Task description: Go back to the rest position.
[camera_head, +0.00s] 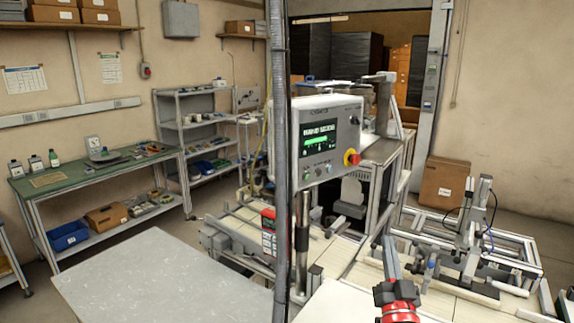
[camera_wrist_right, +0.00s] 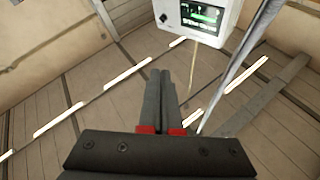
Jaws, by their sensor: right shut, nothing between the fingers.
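My right gripper (camera_head: 388,243) shows at the lower right of the head view, with dark fingers pointing up and away and red parts at its base. In the right wrist view its two long black fingers (camera_wrist_right: 161,76) lie together, shut and empty, with red pieces at their roots. They are raised in free air, with only the ceiling and a control box behind them. My left gripper is in neither view. No tape reel can be made out.
A control box (camera_head: 327,138) with a green screen and red button stands mid-view, also in the wrist view (camera_wrist_right: 196,14). A dark vertical post (camera_head: 280,160) crosses the head view. A metal-framed fixture (camera_head: 477,235) is at right, a grey tabletop (camera_head: 150,280) at lower left.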

